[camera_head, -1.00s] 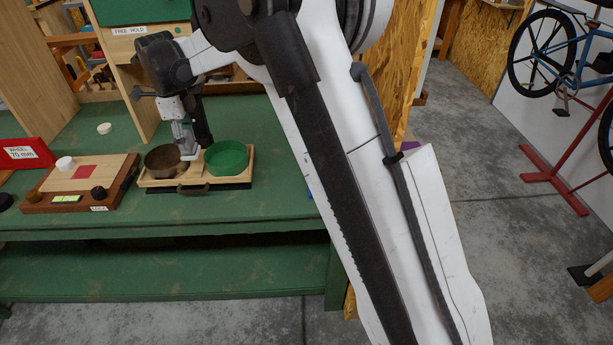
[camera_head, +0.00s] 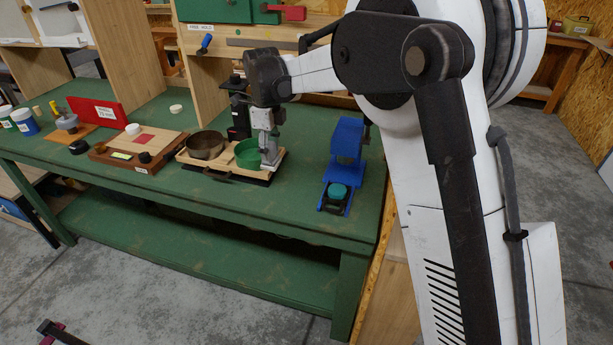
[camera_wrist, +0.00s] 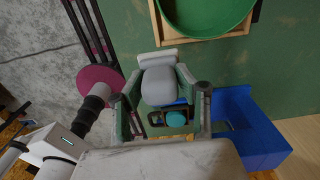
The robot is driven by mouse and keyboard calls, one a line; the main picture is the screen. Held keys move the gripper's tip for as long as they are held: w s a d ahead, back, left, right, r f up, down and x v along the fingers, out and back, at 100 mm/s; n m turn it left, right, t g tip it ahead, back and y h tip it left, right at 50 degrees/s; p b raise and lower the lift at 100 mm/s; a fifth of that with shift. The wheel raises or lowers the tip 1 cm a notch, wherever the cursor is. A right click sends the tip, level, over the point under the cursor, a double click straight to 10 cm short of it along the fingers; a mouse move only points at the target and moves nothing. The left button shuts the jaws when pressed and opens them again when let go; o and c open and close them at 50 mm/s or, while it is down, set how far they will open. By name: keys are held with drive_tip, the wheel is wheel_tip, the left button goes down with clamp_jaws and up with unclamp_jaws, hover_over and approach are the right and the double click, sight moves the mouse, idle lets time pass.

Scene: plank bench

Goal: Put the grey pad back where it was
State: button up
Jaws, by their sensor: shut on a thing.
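My gripper (camera_head: 268,158) is in front of the right side of the green round dish in the head view. In the wrist view my gripper (camera_wrist: 162,105) is shut on a rounded grey pad (camera_wrist: 158,86), which sits between its two fingers. In the head view the pad cannot be told apart from the grey fingers. The green dish (camera_head: 247,155) stands in the right part of a wooden tray (camera_head: 225,171). The dish also shows at the top of the wrist view (camera_wrist: 205,25). A brown round dish (camera_head: 206,146) stands in the tray's left part.
A blue stand (camera_head: 345,150) with a teal round top (camera_head: 338,191) is to the right on the green bench (camera_head: 300,207). A wooden board with a red square (camera_head: 145,140) is to the left. Bare bench lies between tray and blue stand.

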drive_tip(key=w+d+f, duration=0.1)
drive_tip(key=d, duration=0.1)
drive_tip(key=w+d+f, duration=0.1)
drive_tip(key=d+f, duration=0.1)
drive_tip(key=d, duration=0.1)
drive_tip(key=w+d+f, duration=0.1)
drive_tip(key=d+f, duration=0.1)
drive_tip(key=d, duration=0.1)
drive_tip(key=shift+d+f+p, duration=0.15)
drive_tip(key=shift+d+p, duration=0.05)
drive_tip(key=shift+p, duration=0.1)
drive_tip(key=shift+f, duration=2)
drive_tip(key=shift+f, duration=0.2)
drive_tip(key=o, duration=1.1)
drive_tip(key=shift+r, duration=0.2)
wheel_tip(320, 180, up, 12)
